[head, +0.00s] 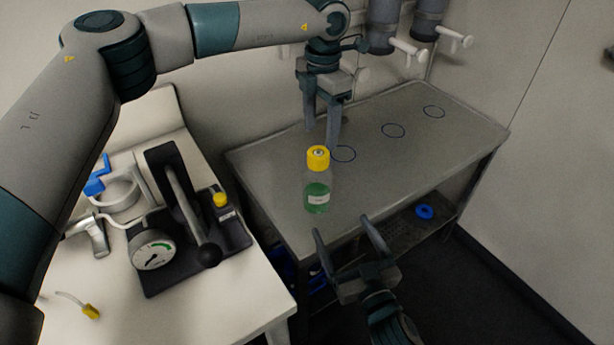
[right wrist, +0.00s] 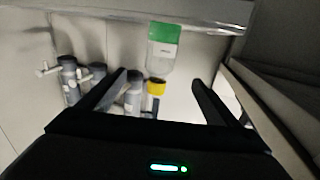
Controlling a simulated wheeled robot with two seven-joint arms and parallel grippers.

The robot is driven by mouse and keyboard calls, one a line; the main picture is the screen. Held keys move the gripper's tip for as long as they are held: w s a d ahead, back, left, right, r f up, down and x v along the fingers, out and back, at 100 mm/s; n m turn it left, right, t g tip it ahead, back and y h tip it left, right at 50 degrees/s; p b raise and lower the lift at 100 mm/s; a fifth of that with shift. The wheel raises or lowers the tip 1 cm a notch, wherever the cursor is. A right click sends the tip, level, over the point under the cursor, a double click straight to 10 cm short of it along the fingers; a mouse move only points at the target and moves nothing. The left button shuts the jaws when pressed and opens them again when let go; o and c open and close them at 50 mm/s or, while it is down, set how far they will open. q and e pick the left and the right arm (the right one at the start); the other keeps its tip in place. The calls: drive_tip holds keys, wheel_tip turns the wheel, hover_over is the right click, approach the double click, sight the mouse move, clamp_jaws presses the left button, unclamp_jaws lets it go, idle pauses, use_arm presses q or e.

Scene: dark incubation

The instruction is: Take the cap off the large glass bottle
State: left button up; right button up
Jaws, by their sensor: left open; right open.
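The large glass bottle (head: 317,187) stands upright near the front left of the grey metal table. It holds green liquid, has a white label and wears its yellow cap (head: 318,157). My left gripper (head: 321,137) is open and points down, just above and behind the cap; whether a fingertip touches it I cannot tell. My right gripper (head: 341,227) is open and empty, in front of and below the bottle. In the right wrist view the bottle (right wrist: 161,58) appears upside down, its yellow cap (right wrist: 155,88) seen between the open fingers, apart from them.
The metal table (head: 270,170) has several dark circles marked on its otherwise clear top. A white bench (head: 240,300) at left carries a black device with a gauge (head: 154,249) and lever. Dark cylinders with pale handles (head: 409,50) hang at the back. A blue ring (head: 425,212) lies on the lower shelf.

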sight(317, 180)
use_arm(q)
drive_tip(key=shift+w+a+f, duration=0.1)
drive_tip(key=shift+w+a, duration=0.1)
drive_tip(key=shift+w, duration=0.1)
drive_tip(key=shift+s+d, duration=0.1)
drive_tip(key=shift+s, duration=0.1)
drive_tip(key=shift+w, duration=0.1)
use_arm(e)
drive_tip(key=x, duration=1.8)
drive_tip(key=shift+a, duration=0.1)
drive_tip(key=shift+s, duration=0.1)
